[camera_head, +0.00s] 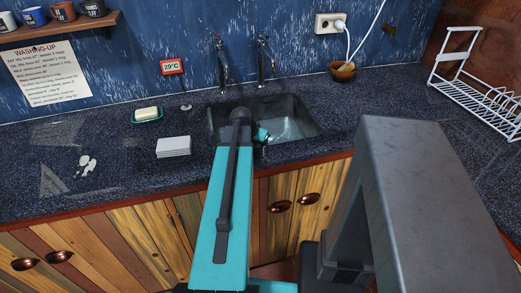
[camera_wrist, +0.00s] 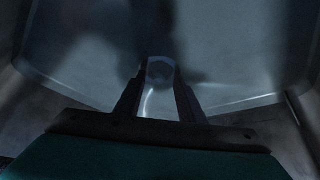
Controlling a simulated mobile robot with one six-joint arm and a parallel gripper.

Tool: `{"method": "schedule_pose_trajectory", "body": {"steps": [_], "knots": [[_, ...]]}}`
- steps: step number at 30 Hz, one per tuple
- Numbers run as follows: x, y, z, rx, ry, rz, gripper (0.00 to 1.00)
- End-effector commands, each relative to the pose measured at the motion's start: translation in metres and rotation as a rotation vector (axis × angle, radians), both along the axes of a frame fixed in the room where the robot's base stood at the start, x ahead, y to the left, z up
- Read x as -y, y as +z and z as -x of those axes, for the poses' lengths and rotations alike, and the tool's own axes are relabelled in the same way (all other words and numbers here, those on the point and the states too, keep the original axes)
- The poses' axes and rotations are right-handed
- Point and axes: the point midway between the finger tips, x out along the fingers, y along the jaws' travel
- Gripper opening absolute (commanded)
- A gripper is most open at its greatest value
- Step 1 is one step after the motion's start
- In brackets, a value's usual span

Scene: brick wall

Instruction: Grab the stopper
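My gripper (camera_wrist: 160,72) points down into the sink (camera_head: 309,128), with its two fingers apart. A small, dim round thing (camera_wrist: 160,70) shows between the fingertips in the wrist view. It could be the stopper or the drain, and I cannot tell whether the fingers touch it. A thin pale curved line runs below it. In the head view my teal wrist (camera_head: 262,135) is inside the sink, and my arm hides the sink's left part and the fingers. A small grey knobbed piece (camera_head: 186,107) lies on the counter behind the sink's left corner; I cannot tell what it is.
Two taps (camera_head: 222,65) stand behind the sink. A soap dish (camera_head: 147,116) and a white block (camera_head: 173,146) sit on the counter (camera_head: 110,175) to the left. A brown bowl (camera_head: 343,72) and a white dish rack (camera_head: 480,95) are right. The sink walls are close around my gripper.

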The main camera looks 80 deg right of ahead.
Motion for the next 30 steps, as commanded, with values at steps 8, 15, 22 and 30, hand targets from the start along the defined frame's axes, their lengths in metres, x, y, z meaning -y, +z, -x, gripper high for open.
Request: {"method": "schedule_pose_trajectory", "body": {"steps": [8, 15, 22, 30], "knots": [[0.0, 0.0, 0.0, 0.0, 0.0, 0.0, 0.0], [0.0, 0.0, -0.001, 0.0, 0.001, 0.0, 0.0], [0.0, 0.008, -0.001, 0.0, 0.001, 0.0, 0.0], [0.001, 0.036, -0.001, 0.001, 0.001, 0.003, 0.0]]}}
